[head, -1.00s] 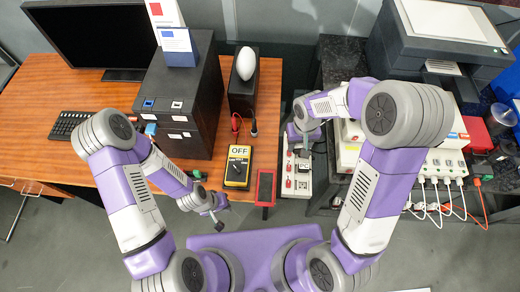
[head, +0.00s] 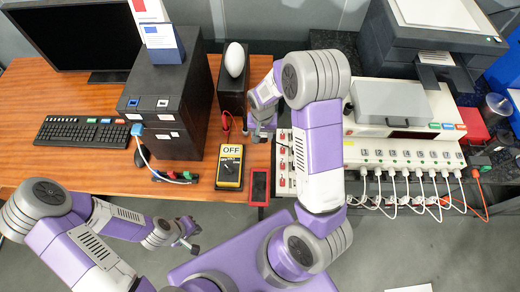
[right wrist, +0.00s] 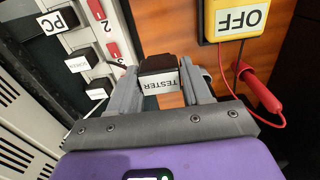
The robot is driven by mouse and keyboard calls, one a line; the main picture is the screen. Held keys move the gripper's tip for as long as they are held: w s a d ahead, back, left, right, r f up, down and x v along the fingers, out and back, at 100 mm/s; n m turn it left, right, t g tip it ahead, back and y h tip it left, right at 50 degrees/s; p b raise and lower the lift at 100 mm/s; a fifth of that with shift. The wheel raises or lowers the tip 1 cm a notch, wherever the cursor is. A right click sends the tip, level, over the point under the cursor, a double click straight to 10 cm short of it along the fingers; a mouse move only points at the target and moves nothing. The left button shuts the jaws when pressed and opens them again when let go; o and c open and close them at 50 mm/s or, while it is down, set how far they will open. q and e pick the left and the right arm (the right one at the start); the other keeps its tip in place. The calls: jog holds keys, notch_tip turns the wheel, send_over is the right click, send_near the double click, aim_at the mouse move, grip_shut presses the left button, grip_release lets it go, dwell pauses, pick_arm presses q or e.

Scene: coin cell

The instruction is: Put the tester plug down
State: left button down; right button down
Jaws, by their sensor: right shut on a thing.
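The tester plug (right wrist: 158,80) is a dark block with a white label reading TESTER. My right gripper (right wrist: 160,76) is shut on it, with one finger on each side. Wood tabletop (right wrist: 171,28) shows behind the plug; I cannot tell whether the plug touches it. In the head view the right gripper (head: 262,135) is at the table's right edge, between the yellow meter (head: 230,166) and the power strip (head: 284,160), and the plug is hardly visible. My left gripper (head: 190,243) is low at the left, off the table's front edge; its jaws are too small to read.
The strip carries a plug labelled PC (right wrist: 58,20) and red switches. A red probe (right wrist: 262,95) with its lead lies by the meter. A black tower (head: 180,110) stands left, and a row of white plugs (head: 410,170) right. Bare tabletop lies left of the front cables.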

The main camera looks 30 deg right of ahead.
aim_at(261, 135)
notch_tip(261, 135, down, 8)
jog(key=shift+a+r+b, duration=0.1)
jog(key=shift+r+b, duration=0.1)
jog(key=shift+b, duration=0.4)
jog(key=shift+f+b, duration=0.55)
jog(key=shift+f, duration=0.1)
jog(key=shift+c, duration=2.4)
grip_release()
jog(key=shift+r, duration=0.15)
jog(key=shift+r+p, duration=0.25)
jog(key=shift+p, duration=0.1)
notch_tip(261, 135, up, 13)
jog(key=p, duration=0.2)
jog(key=shift+f+p, duration=0.2)
jog(key=shift+p, duration=0.2)
